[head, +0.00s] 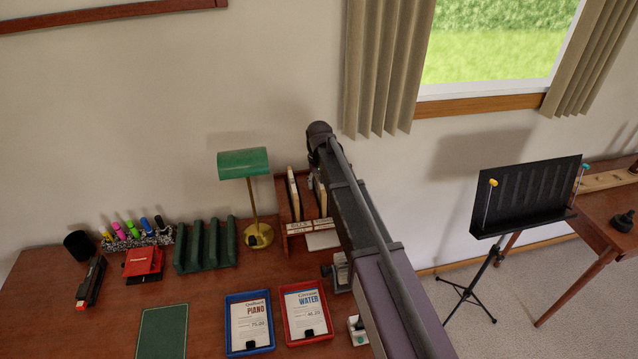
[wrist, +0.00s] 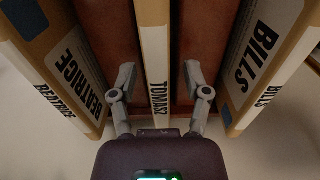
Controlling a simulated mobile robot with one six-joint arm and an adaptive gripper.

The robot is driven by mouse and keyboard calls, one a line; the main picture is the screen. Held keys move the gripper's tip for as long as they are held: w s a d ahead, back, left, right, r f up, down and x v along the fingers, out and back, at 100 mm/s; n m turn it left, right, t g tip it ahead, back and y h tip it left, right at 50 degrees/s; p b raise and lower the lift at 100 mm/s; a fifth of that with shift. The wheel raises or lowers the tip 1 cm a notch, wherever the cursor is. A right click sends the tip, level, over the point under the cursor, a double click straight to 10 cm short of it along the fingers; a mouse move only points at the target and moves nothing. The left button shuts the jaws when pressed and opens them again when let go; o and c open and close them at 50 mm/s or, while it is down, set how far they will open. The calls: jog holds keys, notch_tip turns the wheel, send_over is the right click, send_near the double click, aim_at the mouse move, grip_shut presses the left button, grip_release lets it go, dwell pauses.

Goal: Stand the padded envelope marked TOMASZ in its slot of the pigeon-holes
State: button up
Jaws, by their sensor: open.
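The padded envelope marked TOMASZ (wrist: 153,35) stands on edge in the middle of the wrist view, its narrow edge towards me. Brown wood of the pigeon-holes (wrist: 105,25) shows on both sides of it. My gripper (wrist: 160,80) is open, one finger on each side of the envelope, with a visible gap on both sides. In the head view the pigeon-holes (head: 281,200) stand at the back of the desk, with pale envelopes upright inside. My arm covers their right part and hides the gripper there.
An envelope marked BEATRICE (wrist: 65,70) stands left of the fingers and one marked BILLS (wrist: 255,60) right of them. A green lamp (head: 243,163) stands left of the pigeon-holes. Blue (head: 229,325) and red (head: 288,323) trays lie in front.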

notch_tip(320, 180, up, 14)
jog(key=p, duration=1.3)
jog(key=shift+p, duration=0.3)
jog(key=shift+f, duration=0.1)
dwell(0.4)
jog(key=s+d+f+m+b, duration=0.1)
jog(key=s+d+f+b, duration=0.3)
jog(key=s+d, duration=0.7)
jog(key=s+d+f+m+b, duration=0.2)
jog(key=s+d+f+b, duration=0.2)
jog(key=s+d, duration=0.7)
jog(key=s, duration=0.3)
jog(key=shift+s+f, duration=0.25)
jog(key=shift+s, duration=0.15)
jog(key=shift+d, duration=0.1)
